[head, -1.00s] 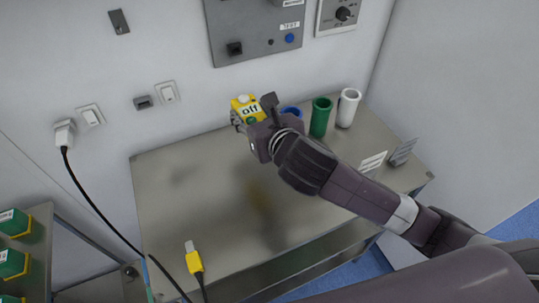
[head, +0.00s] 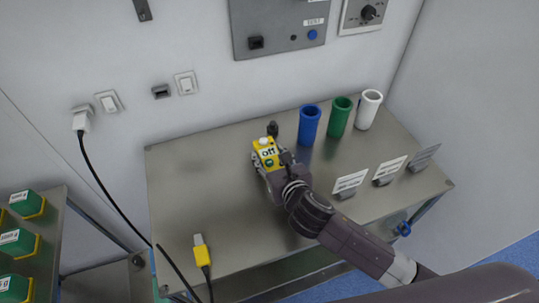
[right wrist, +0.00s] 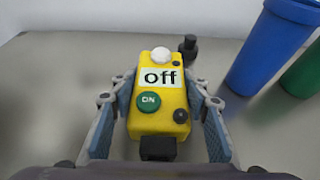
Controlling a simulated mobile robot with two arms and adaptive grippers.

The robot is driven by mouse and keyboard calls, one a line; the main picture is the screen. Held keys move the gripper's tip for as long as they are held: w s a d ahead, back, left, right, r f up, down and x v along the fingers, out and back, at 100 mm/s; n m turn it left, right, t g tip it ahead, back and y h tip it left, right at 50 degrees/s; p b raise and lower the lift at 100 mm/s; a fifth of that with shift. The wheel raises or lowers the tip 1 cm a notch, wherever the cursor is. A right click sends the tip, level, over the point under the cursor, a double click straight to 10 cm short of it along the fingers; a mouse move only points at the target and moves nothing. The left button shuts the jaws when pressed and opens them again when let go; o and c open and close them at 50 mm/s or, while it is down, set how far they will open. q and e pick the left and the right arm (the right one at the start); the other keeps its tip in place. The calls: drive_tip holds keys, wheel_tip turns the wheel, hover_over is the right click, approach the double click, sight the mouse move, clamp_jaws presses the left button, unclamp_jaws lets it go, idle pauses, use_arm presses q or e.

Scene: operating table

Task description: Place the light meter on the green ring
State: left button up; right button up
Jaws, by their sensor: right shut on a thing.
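I see no green ring on the table. My left gripper is out of view.
Blue (head: 309,125), green (head: 339,117) and white (head: 369,109) tubes stand at the back right. Small label cards (head: 350,182) stand at the right. A yellow cable connector (head: 201,253) lies at the front left. Green boxes (head: 18,242) sit on a left shelf.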

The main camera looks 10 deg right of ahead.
drive_tip(key=o, duration=1.4)
drive_tip(key=shift+o, duration=0.2)
